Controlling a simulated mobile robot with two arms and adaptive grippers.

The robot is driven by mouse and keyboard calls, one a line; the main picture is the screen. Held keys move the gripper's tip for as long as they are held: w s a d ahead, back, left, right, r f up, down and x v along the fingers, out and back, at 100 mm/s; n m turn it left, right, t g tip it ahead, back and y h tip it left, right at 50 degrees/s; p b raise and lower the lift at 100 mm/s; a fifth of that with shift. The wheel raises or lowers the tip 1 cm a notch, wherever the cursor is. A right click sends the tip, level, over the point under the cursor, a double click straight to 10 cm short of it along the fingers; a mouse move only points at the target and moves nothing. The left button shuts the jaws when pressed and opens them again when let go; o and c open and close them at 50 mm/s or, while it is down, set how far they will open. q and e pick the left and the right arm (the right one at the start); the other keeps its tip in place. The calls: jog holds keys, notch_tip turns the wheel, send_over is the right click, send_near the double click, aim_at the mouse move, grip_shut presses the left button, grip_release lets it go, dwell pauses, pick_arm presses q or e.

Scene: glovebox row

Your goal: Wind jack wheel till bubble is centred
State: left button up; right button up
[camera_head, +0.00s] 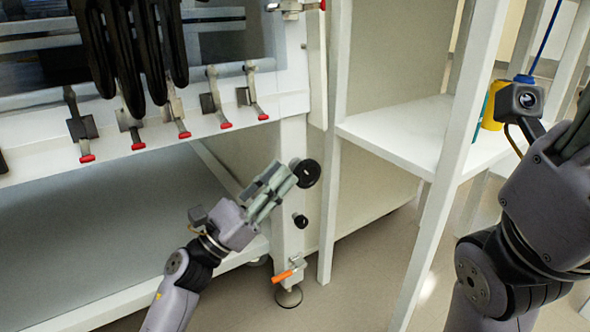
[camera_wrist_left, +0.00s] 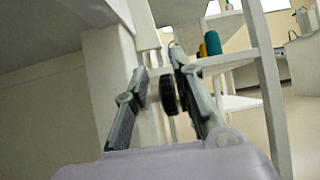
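The black jack wheel (camera_head: 307,173) sits on the white front leg of the glovebox stand in the head view. My left gripper (camera_head: 284,178) reaches up to it from the lower left, its fingers close to the wheel. In the left wrist view the wheel (camera_wrist_left: 168,95) shows between the two spread fingers of the left gripper (camera_wrist_left: 160,75). I cannot tell whether either finger touches it. My right gripper (camera_head: 577,138) is partly cut off at the right edge, and its opening is unclear. I cannot make out a bubble.
A second black knob (camera_head: 300,221) and an orange-handled lever (camera_head: 284,274) are lower on the leg, above a round foot (camera_head: 289,297). White shelving (camera_head: 400,128) stands to the right, with a yellow container (camera_head: 492,106). Black gloves (camera_head: 130,50) hang above red-tipped clamps (camera_head: 181,128).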

pick_arm(q)
jog(key=s+a, duration=0.4)
jog(key=a, duration=0.2)
jog(key=shift+s, duration=0.25)
jog(key=shift+r, duration=0.1)
